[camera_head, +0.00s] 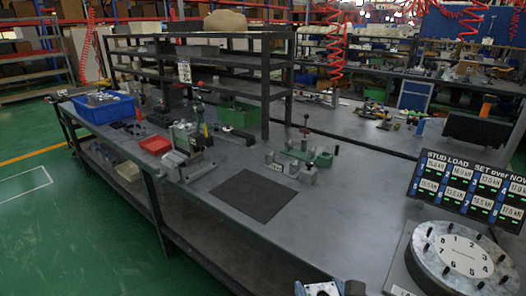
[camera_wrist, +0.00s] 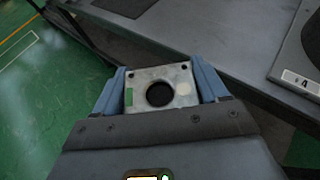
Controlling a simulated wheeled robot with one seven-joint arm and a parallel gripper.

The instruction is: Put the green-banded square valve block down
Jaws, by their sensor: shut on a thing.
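The green-banded square valve block (camera_wrist: 142,80) is a pale metal plate with a large round dark hole, small corner holes and a green patch on its left side. My gripper (camera_wrist: 160,76) is shut on it, with a blue finger on each side. In the head view the block (camera_head: 322,289) shows only in part at the bottom edge, with my gripper (camera_head: 326,286) around it. In the wrist view, the green floor and the bench front edge show beyond the block. Its underside is hidden.
The grey bench (camera_head: 335,215) has wide free room around a dark mat (camera_head: 253,195). A green clamp fixture (camera_head: 305,158) stands behind the mat, a vise (camera_head: 188,160) to its left. A round numbered dial (camera_head: 465,255) and a stud load display (camera_head: 470,185) stand at right.

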